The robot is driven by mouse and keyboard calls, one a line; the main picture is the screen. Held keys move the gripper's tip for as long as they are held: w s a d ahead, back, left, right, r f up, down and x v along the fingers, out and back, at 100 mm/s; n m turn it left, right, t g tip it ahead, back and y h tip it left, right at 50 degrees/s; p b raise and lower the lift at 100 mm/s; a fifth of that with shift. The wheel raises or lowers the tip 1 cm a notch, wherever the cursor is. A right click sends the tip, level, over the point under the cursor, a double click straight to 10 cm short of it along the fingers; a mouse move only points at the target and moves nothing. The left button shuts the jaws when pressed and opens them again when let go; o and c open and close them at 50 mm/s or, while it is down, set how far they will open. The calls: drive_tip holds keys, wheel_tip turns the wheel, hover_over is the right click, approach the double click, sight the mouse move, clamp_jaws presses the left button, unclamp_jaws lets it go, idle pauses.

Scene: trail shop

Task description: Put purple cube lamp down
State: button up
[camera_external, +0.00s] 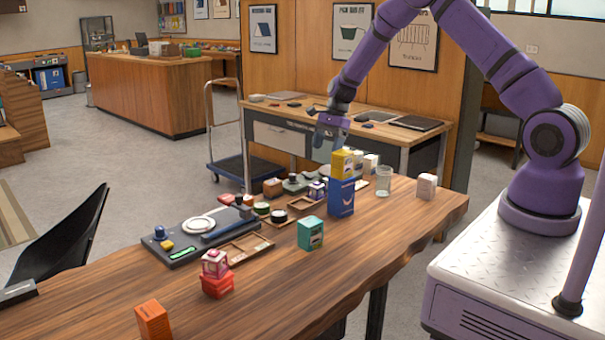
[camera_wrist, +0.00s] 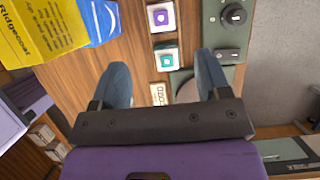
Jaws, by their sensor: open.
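The purple cube lamp (camera_external: 317,189), a small white cube with purple on it, sits among small goods on the long wooden table, left of the blue box. In the wrist view, a white cube with a purple top (camera_wrist: 162,17) lies at the top middle, beyond my fingertips. My gripper (camera_external: 331,133) is open and empty, above the far side of the table, clear of the lamp. Its two fingers are spread in the wrist view (camera_wrist: 162,64), with a similar teal-topped cube (camera_wrist: 166,60) showing below between them.
A yellow box (camera_external: 342,163) stands on a blue box (camera_external: 341,198), close to my gripper. A glass (camera_external: 383,181) and a white box (camera_external: 427,186) stand to the right. The front tabletop is mostly clear.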

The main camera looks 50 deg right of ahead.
drive_tip(key=s+r+n+t+h, duration=0.1)
drive_tip(key=s+r+n, duration=0.2)
drive_tip(key=s+r, duration=0.45)
drive_tip(key=s+a+r+n, duration=0.1)
drive_tip(key=s+r+n, duration=0.3)
drive_tip(key=r, duration=0.7)
drive_tip(key=s+r+n+t+h, duration=0.1)
drive_tip(key=s+r+n, duration=0.1)
drive_tip(key=s+r, duration=0.6)
drive_tip(key=s+d+r+n+t+h, duration=0.1)
drive_tip(key=s+r+n, duration=0.2)
drive_tip(key=s, duration=0.9)
drive_tip(key=s+r+n+t+h, duration=0.1)
drive_tip(key=s+r+n, duration=0.3)
drive_tip(key=s, duration=0.9)
drive_tip(key=shift+d+n+t, duration=0.4)
drive_tip(key=shift+n+t, duration=0.2)
drive_tip(key=shift+n, duration=0.3)
